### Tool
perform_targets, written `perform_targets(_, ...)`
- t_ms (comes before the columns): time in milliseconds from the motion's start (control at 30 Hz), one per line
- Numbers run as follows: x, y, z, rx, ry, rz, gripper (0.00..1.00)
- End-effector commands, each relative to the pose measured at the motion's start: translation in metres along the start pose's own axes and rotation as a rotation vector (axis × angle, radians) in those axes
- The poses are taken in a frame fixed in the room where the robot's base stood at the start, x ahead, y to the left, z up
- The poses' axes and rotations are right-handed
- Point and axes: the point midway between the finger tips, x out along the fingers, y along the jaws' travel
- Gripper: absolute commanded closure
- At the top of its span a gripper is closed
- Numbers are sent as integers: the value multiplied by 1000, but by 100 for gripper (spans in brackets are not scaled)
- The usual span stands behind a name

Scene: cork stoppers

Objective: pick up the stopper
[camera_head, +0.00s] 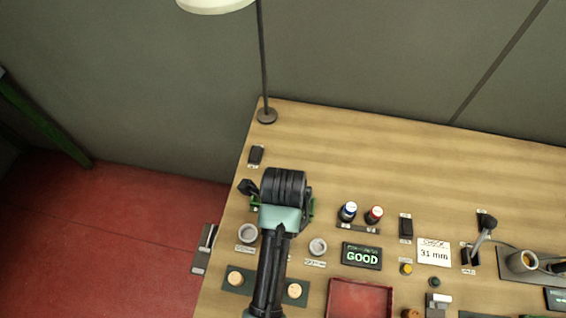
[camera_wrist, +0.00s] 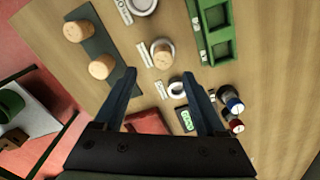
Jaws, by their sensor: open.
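Two cork stoppers stand on a dark green mat, at the left (camera_head: 236,278) and right (camera_head: 294,291) of my arm in the head view. They show at upper left in the wrist view (camera_wrist: 75,31) (camera_wrist: 101,66). Another cork stopper (camera_wrist: 162,55) sits in a white ring dish, between and beyond my fingertips in the wrist view; in the head view my arm seems to hide it. My gripper (camera_wrist: 158,77) is open, empty and apart from the stoppers. In the head view its fingers are hidden under my wrist.
Empty white ring dishes (camera_head: 247,233) (camera_head: 318,246) stand either side of my arm. A green tray (camera_wrist: 205,58) lies partly beneath my wrist. Red and blue-capped bottles (camera_head: 361,213), a GOOD sign (camera_head: 362,256) and a red tray (camera_head: 360,283) are to the right. The back of the table is clear.

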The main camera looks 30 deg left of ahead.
Motion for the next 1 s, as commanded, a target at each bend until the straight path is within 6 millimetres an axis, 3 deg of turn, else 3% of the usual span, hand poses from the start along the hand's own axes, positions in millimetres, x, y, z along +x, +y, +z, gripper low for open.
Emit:
perform_targets(300,23,-1,2,-2,1,0,27)
perform_targets(600,60,-4,7,-1,0,0,27)
perform_targets(933,67,-4,7,-1,-1,-3,27)
perform_targets(1000,67,-4,7,-1,-1,-3,38)
